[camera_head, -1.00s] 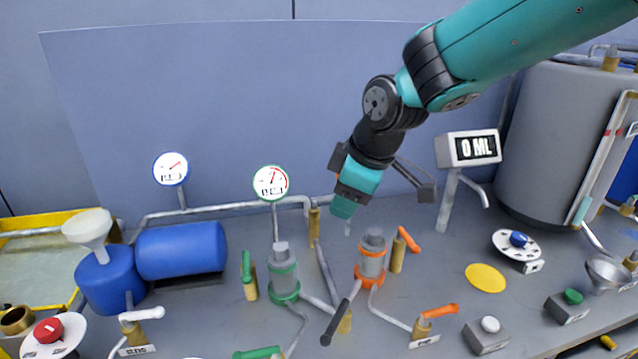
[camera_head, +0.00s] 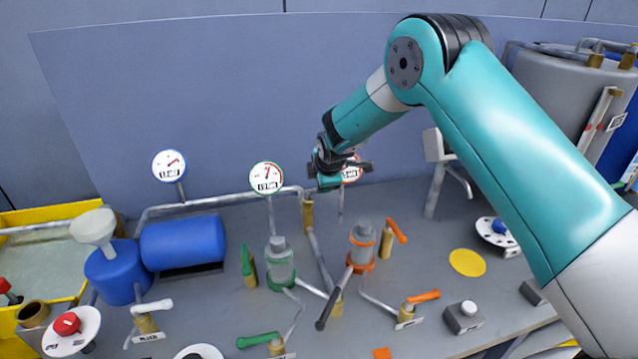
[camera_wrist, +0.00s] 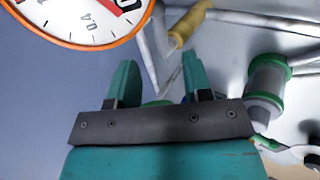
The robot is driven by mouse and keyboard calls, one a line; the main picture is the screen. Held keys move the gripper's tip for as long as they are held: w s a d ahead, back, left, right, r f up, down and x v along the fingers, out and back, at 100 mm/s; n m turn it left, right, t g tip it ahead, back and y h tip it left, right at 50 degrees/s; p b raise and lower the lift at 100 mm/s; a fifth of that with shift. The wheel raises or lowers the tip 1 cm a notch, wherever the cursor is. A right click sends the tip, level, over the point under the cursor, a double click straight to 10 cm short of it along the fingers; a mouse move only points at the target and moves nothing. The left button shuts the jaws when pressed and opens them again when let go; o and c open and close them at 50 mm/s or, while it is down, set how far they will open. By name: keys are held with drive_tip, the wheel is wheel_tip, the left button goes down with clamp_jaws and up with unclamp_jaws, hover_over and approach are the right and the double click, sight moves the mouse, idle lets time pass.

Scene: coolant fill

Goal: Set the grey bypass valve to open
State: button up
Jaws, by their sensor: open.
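The grey bypass valve has a dark grey lever handle (camera_head: 333,300) on a brass body (camera_head: 338,303), on the bench between the green-banded and orange-banded pots. The lever slants from upper right to lower left in the head view. My gripper (camera_head: 340,178) is high and farther back, near the back panel and in front of the orange-rimmed gauge (camera_head: 352,172). It is well apart from the lever. In the wrist view its two teal fingers (camera_wrist: 160,78) are spread with nothing between them. I cannot pick out the grey lever there.
The green-banded pot (camera_head: 280,264) and orange-banded pot (camera_head: 362,244) flank the valve. Green (camera_head: 247,262) and orange (camera_head: 397,231) handles stand near. The orange-rimmed gauge (camera_wrist: 75,15) is close by my fingers in the wrist view. Pipes cross the bench.

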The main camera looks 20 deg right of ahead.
drive_tip(key=p+x, duration=0.1)
drive_tip(key=x, duration=0.5)
drive_tip(key=shift+f, duration=0.15)
clamp_jaws()
